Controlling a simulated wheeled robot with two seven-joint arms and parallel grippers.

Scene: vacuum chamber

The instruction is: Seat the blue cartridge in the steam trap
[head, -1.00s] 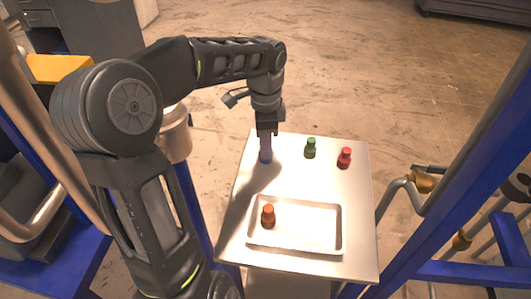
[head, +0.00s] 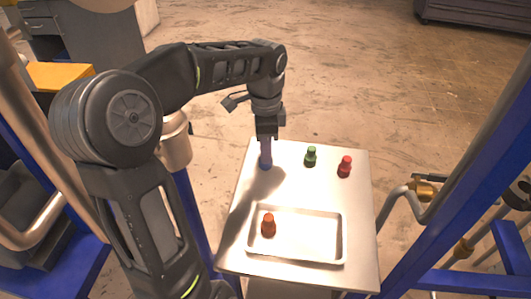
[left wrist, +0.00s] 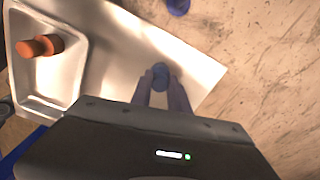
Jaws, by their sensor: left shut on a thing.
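The blue cartridge (head: 265,163) stands upright at the far left part of the metal table, at the tips of my left gripper (head: 266,149). The gripper points straight down and is shut on it. In the left wrist view the cartridge's round blue top (left wrist: 160,70) shows between the two fingertips (left wrist: 163,84). I cannot tell whether its base touches the table. I cannot clearly identify the steam trap in these views. My right gripper is not in view.
A green cartridge (head: 311,157) and a red one (head: 345,167) stand right of my gripper. Blue frame posts and a pipe with a brass fitting (head: 423,191) flank the table.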

